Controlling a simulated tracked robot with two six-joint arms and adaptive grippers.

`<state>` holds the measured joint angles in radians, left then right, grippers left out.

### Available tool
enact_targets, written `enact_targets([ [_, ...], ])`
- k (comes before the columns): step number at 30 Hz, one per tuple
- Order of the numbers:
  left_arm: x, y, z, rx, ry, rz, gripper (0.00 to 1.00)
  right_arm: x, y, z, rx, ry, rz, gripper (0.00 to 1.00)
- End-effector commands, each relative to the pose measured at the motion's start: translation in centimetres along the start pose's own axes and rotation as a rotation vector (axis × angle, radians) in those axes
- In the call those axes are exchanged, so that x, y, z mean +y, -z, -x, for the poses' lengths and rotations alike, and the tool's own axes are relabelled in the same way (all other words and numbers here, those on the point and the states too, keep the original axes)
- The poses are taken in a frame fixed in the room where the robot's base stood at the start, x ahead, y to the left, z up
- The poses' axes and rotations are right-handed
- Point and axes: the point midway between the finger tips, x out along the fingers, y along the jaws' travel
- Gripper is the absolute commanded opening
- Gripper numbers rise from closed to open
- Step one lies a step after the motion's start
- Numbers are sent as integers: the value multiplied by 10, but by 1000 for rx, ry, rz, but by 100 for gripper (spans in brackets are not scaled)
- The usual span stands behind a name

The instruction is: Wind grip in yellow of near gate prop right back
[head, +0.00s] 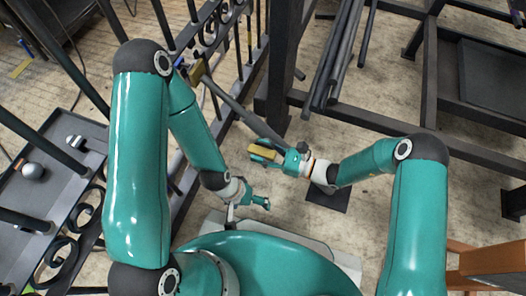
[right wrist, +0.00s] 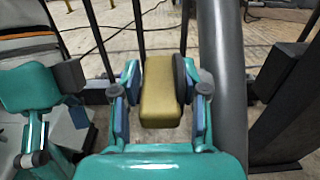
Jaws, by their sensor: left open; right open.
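A yellow block-shaped grip (right wrist: 161,92) stands between the two fingers of my right gripper (right wrist: 160,100) in the right wrist view. The fingers flank it on both sides; I cannot tell whether they touch it. In the head view the yellow grip (head: 257,156) shows at the tips of my right gripper (head: 265,154), near the lower end of a slanting grey bar (head: 240,111). The bar's upper end meets a second yellowish block (head: 197,71) by the black iron gate (head: 225,35). My left gripper (head: 261,202) is open and empty, lower in the picture.
A thick grey tube (right wrist: 222,85) stands just right of the grip in the right wrist view. Dark posts and beams (head: 285,60) stand behind, with loose grey bars (head: 335,60) leaning there. A grey tray (head: 60,165) lies at left. Open floor shows at right of centre.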

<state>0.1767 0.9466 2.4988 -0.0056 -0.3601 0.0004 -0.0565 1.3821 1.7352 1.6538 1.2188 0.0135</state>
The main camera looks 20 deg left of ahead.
Motion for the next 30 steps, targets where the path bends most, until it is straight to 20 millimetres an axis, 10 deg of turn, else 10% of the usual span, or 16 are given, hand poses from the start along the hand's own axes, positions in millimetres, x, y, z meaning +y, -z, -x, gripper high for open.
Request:
enact_targets([
  [8,0,0,0,0,0,0,100,0,0,-1,0,-1,0,42],
  [16,0,0,0,0,0,0,100,0,0,-1,0,-1,0,0],
  [30,1,0,2,0,0,0,100,0,0,1,-183,0,-1,0],
])
